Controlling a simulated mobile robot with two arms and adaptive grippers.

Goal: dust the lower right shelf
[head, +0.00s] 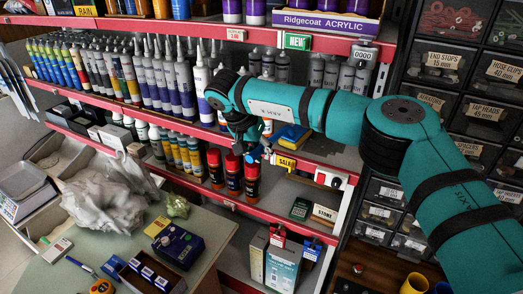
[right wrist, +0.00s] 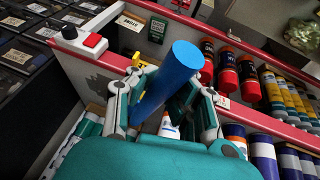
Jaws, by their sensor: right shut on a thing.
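My right gripper (right wrist: 165,95) is shut on a blue cylindrical handle (right wrist: 182,65). What is at the handle's far end is hidden, so I cannot tell whether it is a duster. In the head view the right gripper (head: 247,150) is at the front of the right part of the red-edged shelving, beside the black-and-red cans. The shelf board (head: 335,152) shows to its right, grey and mostly bare. In the right wrist view a grey, ragged patch (right wrist: 90,72) shows on a pale board; I cannot tell if it is dust. My left gripper is not in view.
Black-and-red cans (head: 232,174) stand close left of the gripper. A white device with a red button (head: 332,179) is at the shelf's right end. Tubes (head: 200,85) crowd the shelf above.

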